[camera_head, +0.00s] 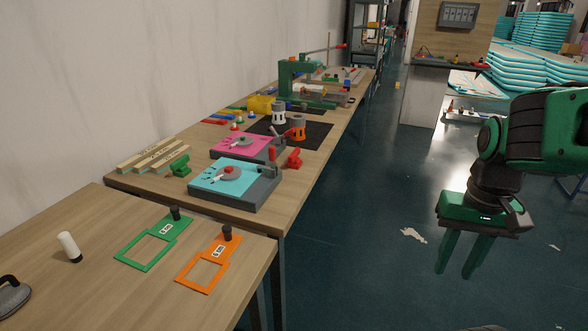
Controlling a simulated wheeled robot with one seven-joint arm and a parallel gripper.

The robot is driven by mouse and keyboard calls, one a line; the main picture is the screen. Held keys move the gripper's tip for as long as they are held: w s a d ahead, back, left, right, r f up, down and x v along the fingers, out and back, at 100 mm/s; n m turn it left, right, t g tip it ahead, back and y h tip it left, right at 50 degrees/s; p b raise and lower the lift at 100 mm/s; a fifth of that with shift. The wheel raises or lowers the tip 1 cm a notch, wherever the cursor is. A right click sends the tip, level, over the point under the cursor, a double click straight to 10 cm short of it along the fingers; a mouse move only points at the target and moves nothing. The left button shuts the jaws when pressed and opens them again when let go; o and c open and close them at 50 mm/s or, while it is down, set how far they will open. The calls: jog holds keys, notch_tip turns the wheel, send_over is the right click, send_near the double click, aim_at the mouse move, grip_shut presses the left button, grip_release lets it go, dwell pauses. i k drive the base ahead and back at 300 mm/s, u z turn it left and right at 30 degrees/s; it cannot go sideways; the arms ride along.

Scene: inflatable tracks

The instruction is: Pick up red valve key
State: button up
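A small red piece (294,158), which looks like the red valve key, sits on the long wooden table (285,205) at its right edge, beside the cyan-topped grey box. It is small in the picture and its exact shape is hard to tell. My gripper (454,273) hangs at the right over the dark floor, well apart from the table. Its two green fingers point down, spread apart, with nothing between them.
A cyan-topped box (262,190) and a pink-topped box (226,148) stand close by. A green valve-like piece (181,166) is to their left. Green (145,254) and orange (203,275) frames lie on the near table. Floor between tables and gripper is largely clear.

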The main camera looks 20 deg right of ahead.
aim_at(293, 160)
jog(key=k, duration=1.1)
jog(key=z, duration=0.4)
jog(key=i, duration=0.75)
jog(key=z, duration=0.65)
jog(key=i, duration=1.15)
jog(key=u, duration=0.75)
jog(key=i, duration=0.6)
jog(key=u, duration=0.35)
